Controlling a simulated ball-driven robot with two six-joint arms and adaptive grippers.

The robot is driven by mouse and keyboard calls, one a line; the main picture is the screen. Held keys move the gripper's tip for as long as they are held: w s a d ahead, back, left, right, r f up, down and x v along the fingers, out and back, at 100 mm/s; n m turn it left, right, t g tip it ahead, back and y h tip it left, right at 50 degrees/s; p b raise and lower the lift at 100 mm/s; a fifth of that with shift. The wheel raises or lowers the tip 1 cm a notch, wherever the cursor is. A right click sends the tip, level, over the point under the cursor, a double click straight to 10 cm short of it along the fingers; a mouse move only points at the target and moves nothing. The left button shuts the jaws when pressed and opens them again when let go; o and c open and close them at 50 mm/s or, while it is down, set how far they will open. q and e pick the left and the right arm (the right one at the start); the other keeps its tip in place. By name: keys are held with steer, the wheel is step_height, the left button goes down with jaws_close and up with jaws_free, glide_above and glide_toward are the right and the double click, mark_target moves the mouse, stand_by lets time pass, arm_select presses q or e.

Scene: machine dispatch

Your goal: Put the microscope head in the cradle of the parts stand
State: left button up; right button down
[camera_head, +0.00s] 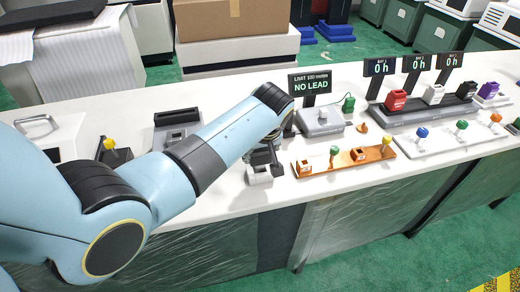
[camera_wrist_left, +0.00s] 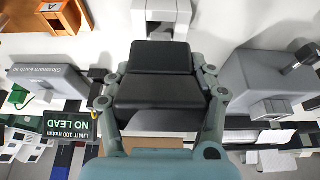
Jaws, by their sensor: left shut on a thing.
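My left gripper (camera_head: 264,153) comes in over the front half of the white bench, and its arm hides much of it in the head view. In the left wrist view the left gripper (camera_wrist_left: 165,105) is shut on a black block (camera_wrist_left: 155,75), which looks like the microscope head. A white part (camera_head: 258,175) shows below the gripper, also at the top of the left wrist view (camera_wrist_left: 165,12); I cannot tell whether it joins the black block. A grey stand with a dark recessed top (camera_head: 176,120), probably the parts stand, is left of the gripper, beyond the forearm. My right gripper is not in view.
A grey tester with a NO LEAD sign (camera_head: 309,84) stands just beyond the gripper. An orange tray (camera_head: 345,160) with small parts lies to its right. A black holder with a yellow knob (camera_head: 112,150) is at left. Racks (camera_head: 425,110) fill the right.

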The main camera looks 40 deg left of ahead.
mark_target(260, 161)
arm_select(q)
steer(key=shift+f+b, duration=0.7)
steer(key=shift+f, duration=0.35)
steer(key=shift+f+b, duration=0.65)
steer(key=shift+f, duration=0.3)
steer(key=o, duration=1.5)
steer(key=v, duration=1.2)
